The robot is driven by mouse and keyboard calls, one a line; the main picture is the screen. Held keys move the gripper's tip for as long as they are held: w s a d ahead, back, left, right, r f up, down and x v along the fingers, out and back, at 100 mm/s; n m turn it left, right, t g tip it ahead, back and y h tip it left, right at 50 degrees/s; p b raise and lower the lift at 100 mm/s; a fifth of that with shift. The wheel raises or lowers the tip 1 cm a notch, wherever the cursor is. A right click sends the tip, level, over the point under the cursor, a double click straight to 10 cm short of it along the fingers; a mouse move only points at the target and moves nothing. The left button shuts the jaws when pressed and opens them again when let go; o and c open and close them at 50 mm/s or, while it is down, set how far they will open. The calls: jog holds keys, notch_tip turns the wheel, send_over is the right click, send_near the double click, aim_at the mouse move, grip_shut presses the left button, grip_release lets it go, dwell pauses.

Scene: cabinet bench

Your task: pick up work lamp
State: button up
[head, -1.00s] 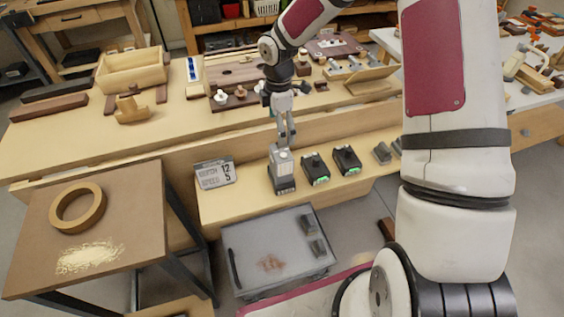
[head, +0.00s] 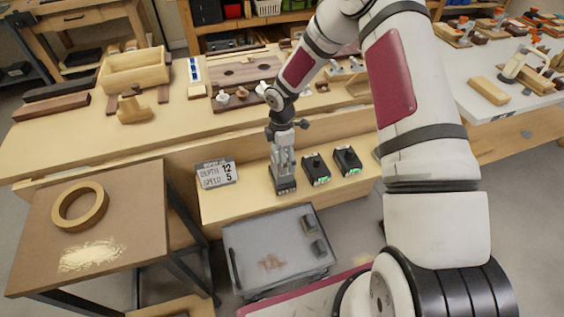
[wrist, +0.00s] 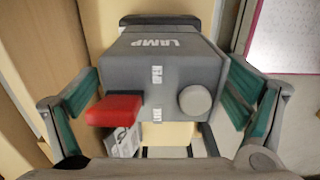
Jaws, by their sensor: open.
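The work lamp (wrist: 150,75) is a grey box with the word LAMP, a red part on its left and a round grey knob on its right. In the head view the lamp (head: 284,183) stands upright on the lower bench shelf, mostly hidden by my gripper (head: 284,160). In the wrist view my gripper (wrist: 158,108) is open, with one teal-padded finger on each side of the lamp. Gaps show between the pads and the lamp's sides.
Two black devices with green lights (head: 316,170) (head: 347,160) stand just right of the lamp. A grey metal box (head: 270,262) lies below the shelf. The main bench (head: 180,125) rises behind.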

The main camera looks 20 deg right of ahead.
jog(key=shift+f, duration=0.25)
jog(key=c, duration=1.5)
jog(key=shift+c, duration=0.2)
jog(key=shift+r, duration=0.1)
